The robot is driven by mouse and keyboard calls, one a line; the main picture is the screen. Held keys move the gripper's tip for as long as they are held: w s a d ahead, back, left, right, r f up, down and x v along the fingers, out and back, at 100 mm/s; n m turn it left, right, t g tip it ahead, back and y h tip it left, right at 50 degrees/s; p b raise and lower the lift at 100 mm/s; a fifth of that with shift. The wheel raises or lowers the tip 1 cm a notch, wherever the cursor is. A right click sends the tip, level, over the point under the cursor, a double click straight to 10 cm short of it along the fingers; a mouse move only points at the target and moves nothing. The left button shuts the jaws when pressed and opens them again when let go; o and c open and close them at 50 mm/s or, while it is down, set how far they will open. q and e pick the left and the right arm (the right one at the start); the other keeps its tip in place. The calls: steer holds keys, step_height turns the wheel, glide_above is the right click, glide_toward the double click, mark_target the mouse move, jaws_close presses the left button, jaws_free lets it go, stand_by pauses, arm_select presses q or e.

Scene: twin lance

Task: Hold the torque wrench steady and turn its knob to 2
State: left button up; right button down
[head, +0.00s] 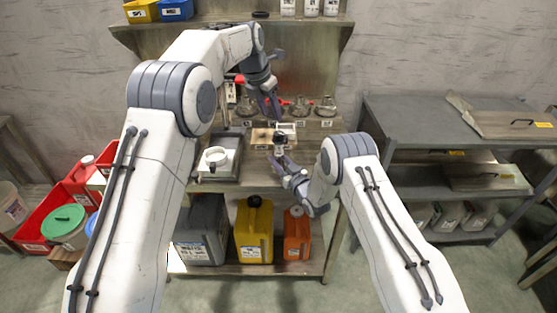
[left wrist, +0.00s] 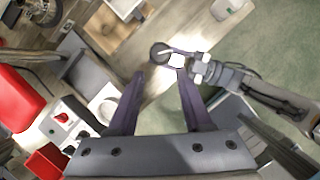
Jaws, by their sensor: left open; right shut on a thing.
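The torque wrench (head: 280,139) is a small dark and white tool held above the workbench. In the left wrist view its round dark knob (left wrist: 160,53) and pale body (left wrist: 177,60) show. The number on the knob is too small to read. My right gripper (head: 281,160) is shut on the wrench; in the left wrist view the right gripper (left wrist: 196,68) comes in from the right. My left gripper (head: 269,110) is open and empty, above and behind the wrench in the head view. In the left wrist view the knob lies beyond and between the left fingertips (left wrist: 162,78), apart from them.
A white dish-topped device (head: 214,158) stands on the bench left of the wrench. Glass flasks (head: 301,106) line the bench's back. Yellow (head: 254,232) and orange (head: 296,236) canisters stand on the shelf below. A grey rack (head: 400,120) is at the right.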

arm_select(q)
steer(key=o, duration=0.4)
steer(key=w+f+m+t, duration=0.1)
steer(key=m, duration=0.1)
steer(key=w+f+m+t, duration=0.1)
steer(key=w+d+m+t, duration=0.1)
steer(key=w+m, duration=0.1)
steer(key=shift+d+f+m, duration=0.1)
steer(key=shift+f+m, duration=0.2)
steer(key=shift+f, duration=0.1)
steer(key=w+d+f+m+t, duration=0.2)
steer(key=w+m+t, duration=0.1)
steer(key=m, duration=0.4)
steer(key=m+t+h, duration=0.2)
steer(key=m+t, duration=0.6)
steer(key=m, duration=1)
glide_toward(280, 132)
steer(key=x, duration=1.2)
steer(key=shift+w+a+f, duration=0.1)
steer(key=shift+w+f, duration=0.15)
steer(key=shift+f, duration=0.15)
